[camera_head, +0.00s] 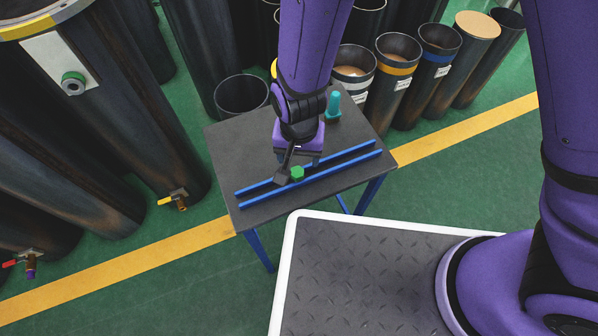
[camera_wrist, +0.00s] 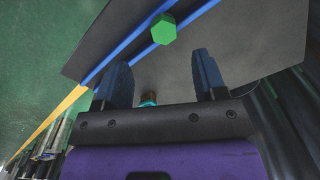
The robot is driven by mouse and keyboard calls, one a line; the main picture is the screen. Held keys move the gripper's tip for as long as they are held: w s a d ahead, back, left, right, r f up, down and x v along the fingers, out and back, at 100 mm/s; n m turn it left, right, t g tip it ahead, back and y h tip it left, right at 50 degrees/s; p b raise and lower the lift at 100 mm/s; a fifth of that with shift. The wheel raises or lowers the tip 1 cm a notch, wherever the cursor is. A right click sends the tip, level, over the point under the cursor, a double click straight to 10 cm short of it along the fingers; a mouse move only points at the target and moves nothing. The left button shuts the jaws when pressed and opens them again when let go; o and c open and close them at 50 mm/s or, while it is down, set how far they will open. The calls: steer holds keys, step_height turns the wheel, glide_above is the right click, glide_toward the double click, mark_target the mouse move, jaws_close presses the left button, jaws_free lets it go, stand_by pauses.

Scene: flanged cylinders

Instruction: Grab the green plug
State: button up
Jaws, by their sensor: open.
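The green plug (camera_head: 297,173) is a small hexagonal piece on the dark table, at the two blue rails. In the wrist view the green plug (camera_wrist: 163,29) lies beyond my fingertips, beside a blue rail, with nothing between the fingers touching it. My gripper (camera_head: 290,165) is just above the table, close to the plug. In the wrist view my gripper (camera_wrist: 160,72) has its two fingers spread wide apart and empty. From the head view my wrist hides part of the table and the gap between fingers and plug cannot be judged well.
The dark table (camera_head: 240,150) carries two parallel blue rails (camera_head: 340,166). A teal-topped piece (camera_head: 333,107) stands at its back right. Tall dark cylinders surround the table's back and left. My own base platform is in front.

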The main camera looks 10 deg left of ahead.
mark_target(297, 172)
steer(key=shift+w+a+f, duration=0.1)
steer(key=shift+a+f, duration=0.05)
steer(key=shift+f, duration=1.8)
steer(key=shift+w+a+f, duration=0.1)
steer(key=shift+f, duration=1.8)
steer(key=shift+c, duration=0.2)
steer(key=c, duration=1)
